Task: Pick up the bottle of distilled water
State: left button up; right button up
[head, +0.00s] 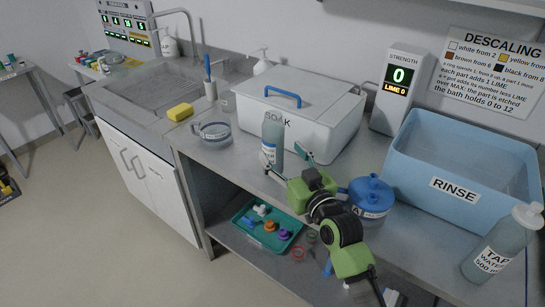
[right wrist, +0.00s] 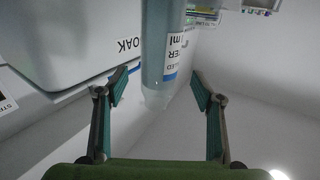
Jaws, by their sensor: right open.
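The bottle of distilled water (head: 272,130), a grey-green bottle with a white label, stands upright on the counter in front of the SOAK box. In the right wrist view the bottle (right wrist: 160,45) shows between my right fingers, its label partly legible. My right gripper (head: 286,163) is open, with one finger on each side of the bottle in the picture. In the right wrist view gaps show between the bottle and both fingers. The gripper and arm hide part of the counter. My left gripper is not in view.
The white SOAK box (head: 318,112) stands close behind the bottle. A blue-lidded container (head: 371,195) is beside my right arm. The blue RINSE tub (head: 455,180) and a tap water bottle (head: 500,245) are at right.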

aim_at(278, 148)
jog(key=b+x, duration=0.2)
jog(key=x, duration=0.1)
jog(key=b+x, duration=0.1)
jog(key=x, duration=0.1)
jog(key=shift+w+f, duration=0.15)
jog(key=shift+w, duration=0.2)
jog(key=shift+w+a+b, duration=0.2)
jog(key=shift+w+b, duration=0.1)
jog(key=shift+b, duration=0.05)
jog(key=shift+w, duration=0.1)
jog(key=shift+r, duration=0.25)
jog(key=c, duration=1.6)
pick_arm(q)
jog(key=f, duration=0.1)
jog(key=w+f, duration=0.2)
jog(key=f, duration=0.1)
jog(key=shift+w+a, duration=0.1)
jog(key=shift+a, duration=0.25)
